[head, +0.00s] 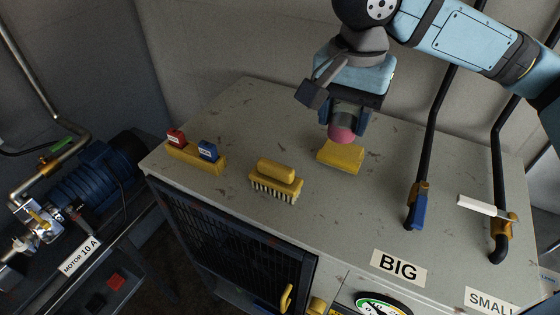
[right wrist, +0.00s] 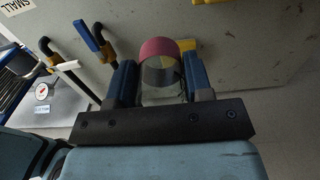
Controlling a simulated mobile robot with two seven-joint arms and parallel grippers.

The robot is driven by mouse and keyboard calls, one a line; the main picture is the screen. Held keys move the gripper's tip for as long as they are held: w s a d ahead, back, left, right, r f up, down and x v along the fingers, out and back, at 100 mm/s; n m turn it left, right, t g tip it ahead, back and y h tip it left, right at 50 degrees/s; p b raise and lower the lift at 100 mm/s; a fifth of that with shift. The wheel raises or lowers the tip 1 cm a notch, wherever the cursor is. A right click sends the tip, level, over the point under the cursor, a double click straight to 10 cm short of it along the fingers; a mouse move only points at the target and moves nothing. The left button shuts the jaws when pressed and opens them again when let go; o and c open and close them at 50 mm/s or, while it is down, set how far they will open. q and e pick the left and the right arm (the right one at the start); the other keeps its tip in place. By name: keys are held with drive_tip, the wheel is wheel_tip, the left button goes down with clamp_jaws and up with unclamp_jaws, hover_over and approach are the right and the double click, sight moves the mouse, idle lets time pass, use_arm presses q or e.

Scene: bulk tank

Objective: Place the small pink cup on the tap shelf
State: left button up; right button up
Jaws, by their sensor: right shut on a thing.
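My right gripper (head: 346,124) is shut on the small pink cup (head: 341,136), pointing down over the grey cabinet top (head: 225,225). Only the cup's pink lower part shows below the fingers in the head view. In the right wrist view the pink cup (right wrist: 160,47) sits between the two blue fingers (right wrist: 160,80). The blue-handled tap (head: 416,210) and the white-handled tap (head: 485,208) are at the right, away from the cup. I cannot make out a separate tap shelf. My left gripper is not in view.
A yellow sponge (head: 340,156) lies just below the cup in the picture. A yellow brush (head: 276,180) and a yellow holder (head: 196,158) with red and blue blocks lie to the left. BIG (head: 398,267) and SMALL (head: 490,300) labels mark the front edge.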

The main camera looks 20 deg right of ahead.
drive_tip(key=shift+s+f, duration=0.1)
drive_tip(key=shift+f, duration=0.3)
wheel_tip(320, 180, down, 15)
drive_tip(key=shift+r+b, duration=0.1)
drive_tip(key=shift+b, duration=0.6)
drive_tip(key=shift+f, duration=2.05)
drive_tip(key=shift+f, duration=0.1)
drive_tip(key=o, duration=0.9)
